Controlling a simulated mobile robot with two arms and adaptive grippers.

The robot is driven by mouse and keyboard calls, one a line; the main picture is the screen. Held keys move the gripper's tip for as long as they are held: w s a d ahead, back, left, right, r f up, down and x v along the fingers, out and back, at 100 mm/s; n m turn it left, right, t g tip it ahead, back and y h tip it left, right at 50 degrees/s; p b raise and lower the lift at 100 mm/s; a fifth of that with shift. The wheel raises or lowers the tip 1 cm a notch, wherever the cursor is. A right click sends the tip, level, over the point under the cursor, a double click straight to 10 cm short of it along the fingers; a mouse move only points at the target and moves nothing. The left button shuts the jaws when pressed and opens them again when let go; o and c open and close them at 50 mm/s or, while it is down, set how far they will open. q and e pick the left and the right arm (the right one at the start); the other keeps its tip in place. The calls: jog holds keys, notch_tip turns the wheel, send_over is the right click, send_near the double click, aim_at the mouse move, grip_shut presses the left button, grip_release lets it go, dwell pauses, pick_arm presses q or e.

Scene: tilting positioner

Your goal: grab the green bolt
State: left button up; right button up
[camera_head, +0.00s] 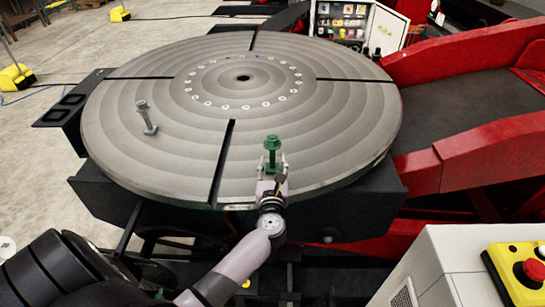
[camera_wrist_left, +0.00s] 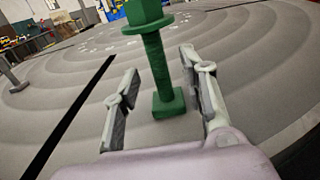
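The green bolt (camera_head: 271,154) stands upright near the front edge of the round metal turntable (camera_head: 330,110). In the left wrist view the bolt (camera_wrist_left: 157,62) has a square foot on the turntable, a straight shaft and a wide flange near its top, which is cut off by the frame. My left gripper (camera_head: 272,164) is at the bolt, low over the turntable. In the left wrist view its two fingers (camera_wrist_left: 160,78) are spread, one on each side of the bolt's shaft, with a gap visible on the left. My right gripper is not in view.
A grey bolt (camera_head: 147,117) stands on the turntable to the left. Dark slots cut the turntable surface. A red frame (camera_head: 470,155) lies to the right. A white box with a red emergency button (camera_head: 533,269) stands at the lower right.

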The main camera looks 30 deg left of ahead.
aim_at(272, 158)
pick_arm(q)
jog(key=x, duration=0.3)
jog(key=shift+w+a+p, duration=0.25)
jog(key=shift+p, duration=0.05)
jog(key=shift+c, duration=0.6)
grip_shut()
jog(key=shift+r, duration=0.15)
